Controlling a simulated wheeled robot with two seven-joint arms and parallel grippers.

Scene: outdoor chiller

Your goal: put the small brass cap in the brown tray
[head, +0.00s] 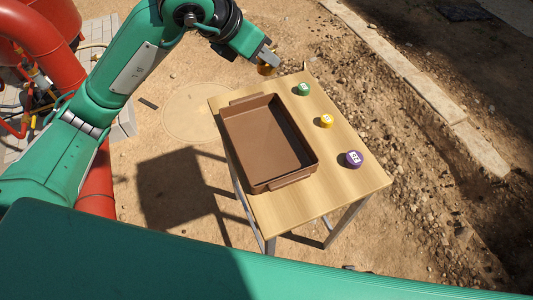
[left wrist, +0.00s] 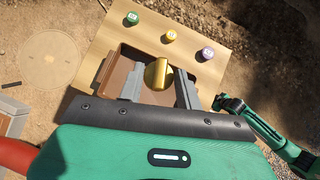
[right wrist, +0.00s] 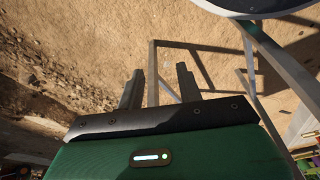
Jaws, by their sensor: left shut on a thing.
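The small brass cap (head: 266,70) is between the fingertips of my left gripper (head: 268,60), held in the air near the far end of the table. In the left wrist view the gold cap (left wrist: 157,73) sits between the two grey fingers, with the tray behind it. The brown tray (head: 262,140) lies on the table and is empty, with a handle at each short end. My right gripper (right wrist: 158,85) has its fingers apart with nothing between them; its arm shows at the right of the left wrist view.
The wooden table (head: 345,185) carries a green cap (head: 303,89), a yellow cap (head: 326,121) and a purple cap (head: 353,159) in a row right of the tray. Red pipes (head: 50,50) stand at the left. Bare dirt surrounds the table.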

